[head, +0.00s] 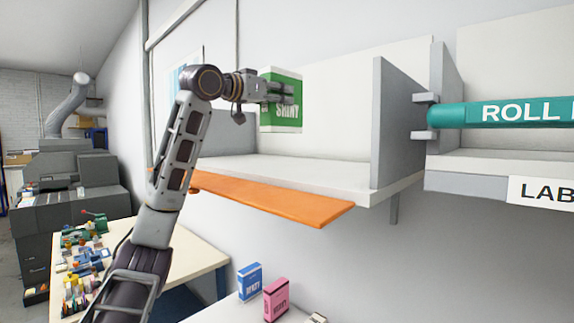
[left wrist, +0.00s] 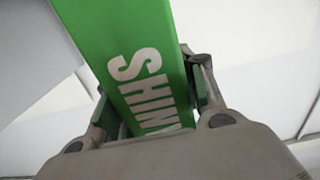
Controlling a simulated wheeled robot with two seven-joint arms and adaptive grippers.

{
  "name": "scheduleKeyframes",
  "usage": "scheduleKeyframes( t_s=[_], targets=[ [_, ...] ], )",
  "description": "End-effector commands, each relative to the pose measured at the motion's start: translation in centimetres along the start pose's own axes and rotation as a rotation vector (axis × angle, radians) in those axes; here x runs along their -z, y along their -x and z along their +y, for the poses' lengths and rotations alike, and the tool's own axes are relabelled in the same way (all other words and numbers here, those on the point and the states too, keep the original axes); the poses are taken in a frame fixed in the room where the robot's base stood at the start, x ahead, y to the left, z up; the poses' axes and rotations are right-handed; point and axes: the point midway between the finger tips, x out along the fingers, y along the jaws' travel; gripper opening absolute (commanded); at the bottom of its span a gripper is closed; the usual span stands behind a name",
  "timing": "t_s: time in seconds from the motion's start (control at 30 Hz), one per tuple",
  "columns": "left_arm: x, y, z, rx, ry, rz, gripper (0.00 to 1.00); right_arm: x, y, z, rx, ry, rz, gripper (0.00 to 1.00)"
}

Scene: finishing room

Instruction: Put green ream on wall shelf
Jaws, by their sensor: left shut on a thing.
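The green ream (head: 287,115) is an upright green and white pack with "SHINY" lettering. My left gripper (head: 278,93) is shut on it and holds it up in front of the wall shelf (head: 320,175). The ream also shows in the left wrist view (left wrist: 140,55), between the two fingers of the left gripper (left wrist: 155,105). In the head view the ream appears above the shelf board; I cannot tell whether it is over the board or in front of it. The bay of the shelf that I see looks empty. My right gripper is not in view.
A grey divider (head: 397,125) closes the shelf bay on the right. An orange board (head: 270,198) runs along the shelf's front, below its level. A teal roll (head: 500,112) sits further right. Blue (head: 249,281) and pink (head: 276,299) packs stand on a surface below.

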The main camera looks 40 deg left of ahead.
Motion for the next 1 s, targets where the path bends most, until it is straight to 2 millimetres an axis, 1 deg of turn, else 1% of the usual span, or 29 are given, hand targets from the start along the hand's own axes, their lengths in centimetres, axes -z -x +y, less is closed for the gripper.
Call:
scheduleKeyframes(
  t_s=[0.03, 0.57, 0.77, 1.0],
  targets=[
    [0.2, 0.2, 0.0, 0.000, 0.000, 0.007, 0.00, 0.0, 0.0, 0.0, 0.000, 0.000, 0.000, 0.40],
    [0.1, 0.1, 0.0, 0.000, 0.000, 0.006, 0.00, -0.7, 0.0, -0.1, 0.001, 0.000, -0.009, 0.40],
    [-0.9, 0.1, -0.1, 0.000, 0.000, 0.005, 0.00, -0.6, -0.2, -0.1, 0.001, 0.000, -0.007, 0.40],
    [-2.6, 0.1, 0.0, 0.001, -0.001, 0.004, 0.00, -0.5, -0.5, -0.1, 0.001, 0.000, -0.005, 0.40]
  ],
)
